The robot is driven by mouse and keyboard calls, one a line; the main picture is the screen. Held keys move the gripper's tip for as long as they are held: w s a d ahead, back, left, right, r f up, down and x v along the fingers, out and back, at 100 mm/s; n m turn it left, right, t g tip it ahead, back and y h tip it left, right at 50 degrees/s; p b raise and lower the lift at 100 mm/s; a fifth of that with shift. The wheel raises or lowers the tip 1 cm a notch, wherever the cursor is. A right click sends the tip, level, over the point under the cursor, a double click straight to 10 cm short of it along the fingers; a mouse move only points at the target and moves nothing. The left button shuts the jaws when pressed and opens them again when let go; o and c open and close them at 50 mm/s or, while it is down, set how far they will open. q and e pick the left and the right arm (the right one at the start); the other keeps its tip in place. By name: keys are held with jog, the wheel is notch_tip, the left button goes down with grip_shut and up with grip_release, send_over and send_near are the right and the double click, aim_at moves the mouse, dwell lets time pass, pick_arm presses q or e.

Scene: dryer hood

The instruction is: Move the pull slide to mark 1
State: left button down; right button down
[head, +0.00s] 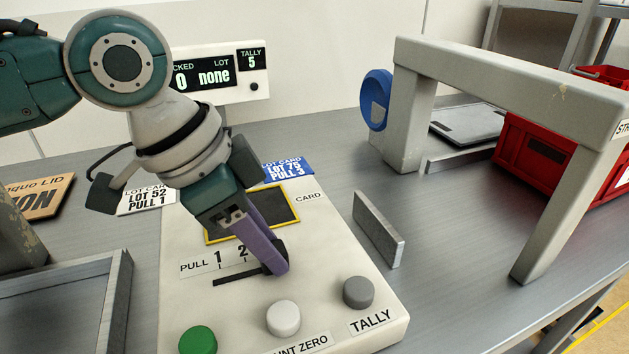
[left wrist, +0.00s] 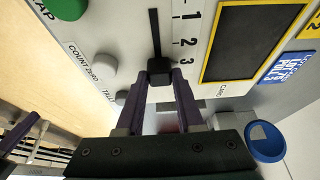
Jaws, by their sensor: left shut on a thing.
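The pull slide is a small black knob (left wrist: 160,70) on a dark slot (head: 238,277) in the white panel (head: 330,255). In the left wrist view it stands beside mark 3, at the end of the slot nearest my gripper. Marks 1 and 2 (head: 230,254) show in the head view, where mark 3 is hidden by my fingers. My left gripper (head: 276,266), with purple fingers, is shut on the knob, one finger on each side in the left wrist view (left wrist: 162,85).
Green (head: 197,340), white (head: 283,317) and grey (head: 358,292) buttons stand near the slot. A yellow-edged card pad (head: 283,203) lies behind it. An upright metal plate (head: 378,230) and a grey frame (head: 408,110) stand to the right. The display (head: 215,75) reads tally 5, lot none.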

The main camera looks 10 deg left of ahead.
aim_at(228, 279)
pick_arm(q)
jog(key=shift+s+a+r+p, duration=0.1)
jog(key=shift+a+r+p, duration=0.05)
jog(key=shift+p, duration=0.15)
jog(key=s+a+p, duration=0.1)
jog(key=a+p, duration=0.1)
jog(key=s+a+p, duration=0.2)
jog(key=shift+s+a, duration=0.1)
jog(key=shift+a, duration=0.25)
jog(key=c, duration=0.5)
grip_release()
jog(key=shift+a, duration=0.15)
jog(key=shift+s, duration=0.1)
jog(key=v, duration=0.9)
jog(key=shift+s+a+r+p, duration=0.15)
jog(key=shift+a+r+p, duration=0.05)
jog(key=shift+r+p, duration=0.15)
